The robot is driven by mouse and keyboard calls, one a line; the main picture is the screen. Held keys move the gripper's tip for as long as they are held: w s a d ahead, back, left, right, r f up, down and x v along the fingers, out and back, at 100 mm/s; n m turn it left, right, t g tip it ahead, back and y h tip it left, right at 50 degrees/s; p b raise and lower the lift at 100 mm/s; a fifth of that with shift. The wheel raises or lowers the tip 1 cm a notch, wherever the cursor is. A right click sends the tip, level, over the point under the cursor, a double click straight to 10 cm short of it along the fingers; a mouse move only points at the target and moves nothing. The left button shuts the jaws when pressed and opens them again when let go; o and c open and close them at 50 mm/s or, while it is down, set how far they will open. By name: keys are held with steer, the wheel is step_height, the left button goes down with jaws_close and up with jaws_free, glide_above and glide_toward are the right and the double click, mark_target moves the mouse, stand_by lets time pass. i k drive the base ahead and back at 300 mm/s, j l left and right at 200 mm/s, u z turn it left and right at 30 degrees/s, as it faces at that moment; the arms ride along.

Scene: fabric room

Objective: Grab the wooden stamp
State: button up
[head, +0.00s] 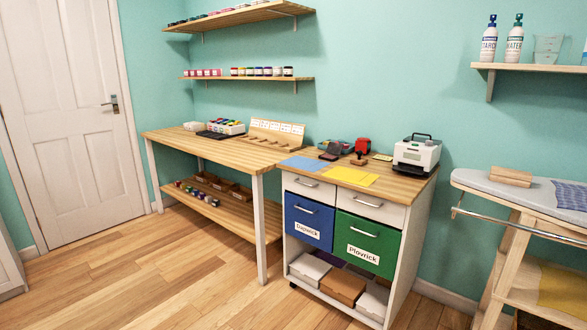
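What looks like the wooden stamp (358,160) is a small brown piece with a raised handle. It stands on the wooden top of the drawer cabinet (399,187), in the right middle of the head view. A red object (362,146) stands right behind it. A dark open case, perhaps an ink pad (331,152), is to its left. A small dark and yellow flat item (383,157) lies to its right. My gripper is not in view.
Blue sheets (301,163) and yellow sheets (352,176) lie on the cabinet top's front. A white machine (417,153) stands at its right end. A wooden workbench (215,147) adjoins left, an ironing board (480,180) stands right. The floor (180,275) in front is clear.

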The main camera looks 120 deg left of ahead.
mark_target(358, 160)
steer(key=u, duration=3.45)
steer(key=i+l, duration=0.2)
steer(key=i+u, duration=0.05)
steer(key=i, duration=0.1)
